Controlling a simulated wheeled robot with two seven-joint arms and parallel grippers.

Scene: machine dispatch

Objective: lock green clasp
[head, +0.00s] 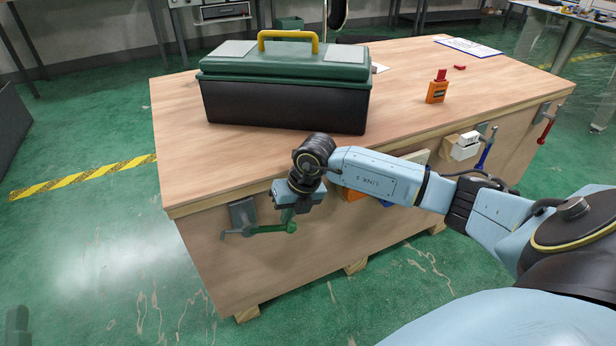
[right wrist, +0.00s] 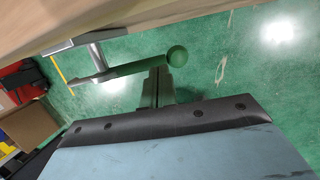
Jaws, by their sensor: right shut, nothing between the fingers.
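The green clasp (head: 268,229) is on the front face of the wooden crate (head: 190,203), near its left corner. Its grey metal bracket (head: 241,212) is fixed below the top edge, and its green lever lies roughly level, ending in a ball at the right. In the right wrist view the lever (right wrist: 130,68) runs from the bracket to the ball (right wrist: 176,56). My right gripper (head: 286,213) points down at the lever's ball end. Its fingers (right wrist: 157,76) are shut and empty, close beside the lever; I cannot tell whether they touch.
A green and black toolbox (head: 285,85) with a yellow handle stands on the crate. A blue clasp (head: 487,148) and a red clasp (head: 546,125) are farther right on the front. An orange item (head: 437,92) stands on top. The floor left of the crate is clear.

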